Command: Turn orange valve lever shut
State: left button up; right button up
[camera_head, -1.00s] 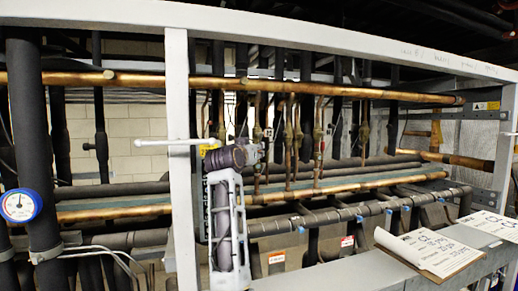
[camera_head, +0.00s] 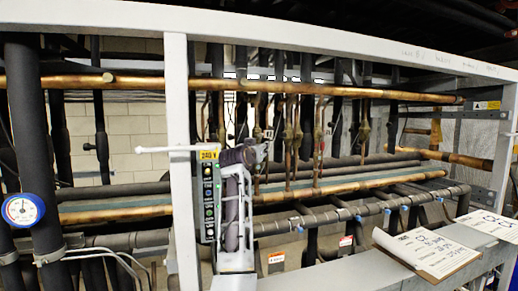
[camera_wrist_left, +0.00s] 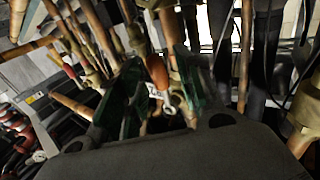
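The orange valve lever (camera_wrist_left: 157,72) shows in the left wrist view, with a metal piece at its lower end. It lies in the gap between the two green fingers of my left gripper (camera_wrist_left: 155,92). The fingers stand apart, and I cannot tell whether either touches the lever. In the head view my left gripper (camera_head: 262,150) reaches into the rack just right of the white post, in front of the upright copper pipes. The lever cannot be made out there. My right gripper is not in view.
A white post (camera_head: 180,110) and a button panel (camera_head: 208,195) stand close left of my arm. Copper pipes (camera_head: 350,91) run across above and below the gripper. A pressure gauge (camera_head: 22,208) is far left. A clipboard (camera_head: 428,252) lies on the front beam.

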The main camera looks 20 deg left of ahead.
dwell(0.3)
pick_arm(q)
grip_shut()
jog(key=shift+w, duration=0.1)
